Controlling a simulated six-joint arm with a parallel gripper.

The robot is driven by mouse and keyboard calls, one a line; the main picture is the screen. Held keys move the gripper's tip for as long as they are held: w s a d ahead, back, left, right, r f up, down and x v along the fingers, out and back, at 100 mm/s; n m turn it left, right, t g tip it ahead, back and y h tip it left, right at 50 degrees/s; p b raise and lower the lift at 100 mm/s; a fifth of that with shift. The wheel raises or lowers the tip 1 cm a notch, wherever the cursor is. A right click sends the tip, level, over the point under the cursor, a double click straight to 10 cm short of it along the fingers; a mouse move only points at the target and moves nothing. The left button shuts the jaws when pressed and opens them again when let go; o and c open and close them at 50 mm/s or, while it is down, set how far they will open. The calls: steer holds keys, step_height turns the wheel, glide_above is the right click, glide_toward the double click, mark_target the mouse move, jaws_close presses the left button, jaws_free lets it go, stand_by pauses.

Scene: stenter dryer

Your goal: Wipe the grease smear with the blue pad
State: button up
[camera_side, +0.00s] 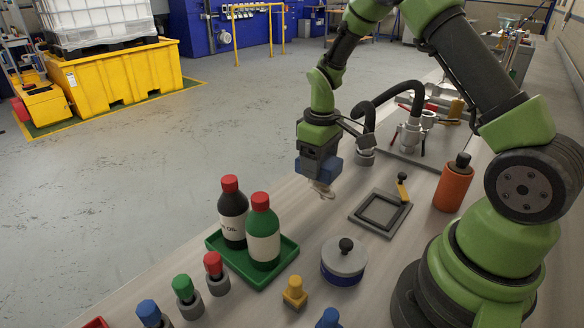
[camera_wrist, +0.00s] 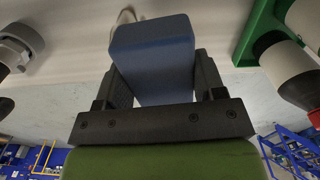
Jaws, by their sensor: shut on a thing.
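My gripper (camera_side: 317,163) is over the bench, pointing down, with its jaws shut on the blue pad (camera_side: 334,170). In the wrist view the blue pad (camera_wrist: 152,55) sits between the two dark fingers and sticks out past them. A pale brownish patch (camera_side: 323,190), which looks like the grease smear, shows just below the pad. Part of it also shows beside the pad's far end in the wrist view (camera_wrist: 126,16). The pad hides some of the patch. I cannot tell whether the pad touches the bench.
A green tray (camera_side: 219,243) with a black bottle (camera_side: 233,205) and a green bottle (camera_side: 263,220) stands in front. A square grey frame (camera_side: 365,222) and an orange bottle (camera_side: 453,185) are to the right. A round blue-grey tin (camera_side: 343,268) and several knobbed pieces stand nearer.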

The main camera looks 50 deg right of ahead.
glide_toward(328, 191)
steer(key=s, duration=0.3)
steer(key=shift+s+f, duration=0.2)
steer(key=shift+f, duration=2.9)
steer(key=shift+w+f, duration=0.2)
steer(key=shift+w, duration=0.1)
steer(key=shift+c, duration=0.2)
steer(key=shift+w+r, duration=0.1)
steer(key=shift+w, duration=0.25)
steer(key=shift+w+f, duration=0.2)
steer(key=shift+w, duration=0.4)
steer(key=shift+w+f, duration=0.2)
steer(key=shift+w, duration=0.35)
steer(key=shift+w+r, duration=0.1)
steer(key=shift+w, duration=3.45)
steer(key=shift+s, duration=5)
steer(key=shift+s+r, duration=0.15)
steer(key=shift+r, duration=0.5)
steer(key=shift+s+r, duration=0.15)
steer(key=shift+r, duration=3.3)
